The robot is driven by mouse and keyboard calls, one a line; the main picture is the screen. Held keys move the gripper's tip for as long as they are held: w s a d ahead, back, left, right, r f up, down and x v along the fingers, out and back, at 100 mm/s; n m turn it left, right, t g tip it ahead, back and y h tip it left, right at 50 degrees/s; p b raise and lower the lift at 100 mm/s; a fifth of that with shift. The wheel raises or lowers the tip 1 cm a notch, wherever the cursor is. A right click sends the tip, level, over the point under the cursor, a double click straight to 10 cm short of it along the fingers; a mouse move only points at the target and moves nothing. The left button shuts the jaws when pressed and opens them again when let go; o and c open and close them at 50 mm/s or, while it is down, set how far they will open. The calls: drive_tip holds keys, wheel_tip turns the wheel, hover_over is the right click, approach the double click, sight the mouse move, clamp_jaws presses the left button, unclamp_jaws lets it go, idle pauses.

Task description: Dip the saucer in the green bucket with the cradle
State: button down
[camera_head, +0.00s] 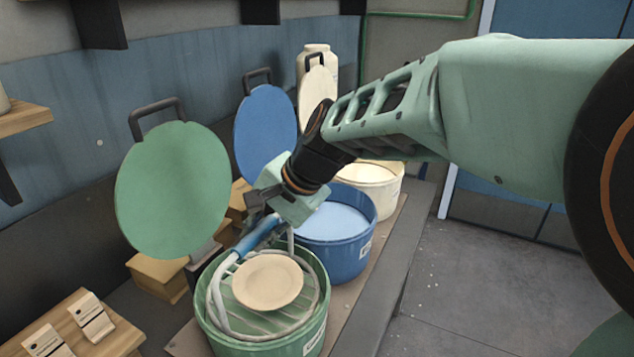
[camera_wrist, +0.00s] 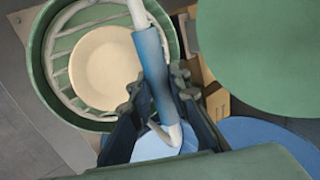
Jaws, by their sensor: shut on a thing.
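The cream saucer (camera_head: 267,284) lies flat on the wire cradle (camera_head: 212,292), inside the rim of the green bucket (camera_head: 316,334). In the wrist view the saucer (camera_wrist: 106,66) rests on the cradle's pale bars, within the bucket's green wall (camera_wrist: 37,62). My gripper (camera_head: 256,208) is above the back edge of the green bucket, shut on the cradle's blue handle (camera_head: 260,233). The wrist view shows the handle (camera_wrist: 152,70) between my fingers. How deep the cradle sits and any liquid level in the green bucket are hard to tell.
A round green lid (camera_head: 172,190) stands upright behind the green bucket. A blue bucket (camera_head: 345,258) with pale liquid is close beside it, with a blue lid (camera_head: 264,130) behind. A cream bucket (camera_head: 385,180) is farther back. A wooden shelf (camera_head: 100,340) is at the lower left.

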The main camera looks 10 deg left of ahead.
sight(263, 278)
drive_tip(key=shift+f+b, duration=4.85)
drive_tip(key=shift+f, duration=1.15)
drive_tip(key=shift+r, duration=0.1)
drive_tip(key=shift+r+p, duration=7.1)
drive_tip(key=shift+r, duration=1.6)
